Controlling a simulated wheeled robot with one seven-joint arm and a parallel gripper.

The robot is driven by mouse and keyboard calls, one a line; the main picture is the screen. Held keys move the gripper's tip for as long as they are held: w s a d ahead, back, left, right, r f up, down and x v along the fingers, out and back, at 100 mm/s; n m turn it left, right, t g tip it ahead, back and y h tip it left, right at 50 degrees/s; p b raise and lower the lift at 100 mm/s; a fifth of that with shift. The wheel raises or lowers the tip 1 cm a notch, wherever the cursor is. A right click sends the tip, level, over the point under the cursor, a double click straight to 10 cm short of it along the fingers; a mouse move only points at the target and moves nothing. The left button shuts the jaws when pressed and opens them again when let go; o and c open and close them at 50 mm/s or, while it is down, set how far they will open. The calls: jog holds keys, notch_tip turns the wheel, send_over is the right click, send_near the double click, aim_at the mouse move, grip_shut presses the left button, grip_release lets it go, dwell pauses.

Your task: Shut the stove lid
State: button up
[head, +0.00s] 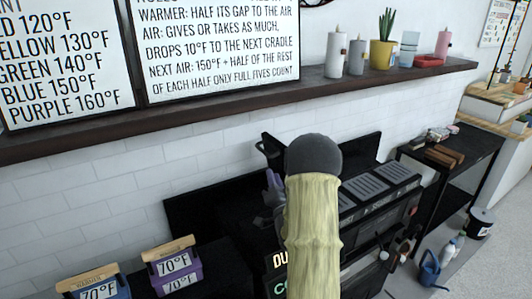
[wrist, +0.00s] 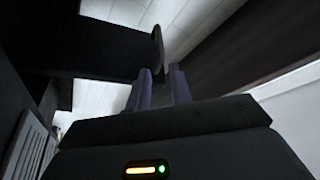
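The stove (head: 375,205) is black, with grey slatted grates on top, and is partly hidden behind my arm. A black upright panel (head: 205,205) stands behind it and looks like the raised lid; its middle is hidden by my arm. My gripper (head: 271,182) is in front of this panel, near a small black bracket-like part (head: 271,150) at its upper edge. In the wrist view my two purple-grey fingers (wrist: 163,85) are apart with nothing visible between them. A dark panel (wrist: 100,45) with a rounded handle-like end (wrist: 157,48) is just beyond the fingertips; contact cannot be told.
A wooden shelf (head: 230,105) with candles and a potted plant (head: 383,45) runs along the wall above. Two labelled boxes (head: 172,262) (head: 95,284) stand at lower left. A black side table (head: 450,155) is at right, with a blue watering can (head: 430,268) on the floor.

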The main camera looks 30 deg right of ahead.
aim_at(266, 153)
jog(key=p+x, duration=0.1)
jog(key=x, duration=1)
jog(key=shift+w, duration=0.25)
grip_shut()
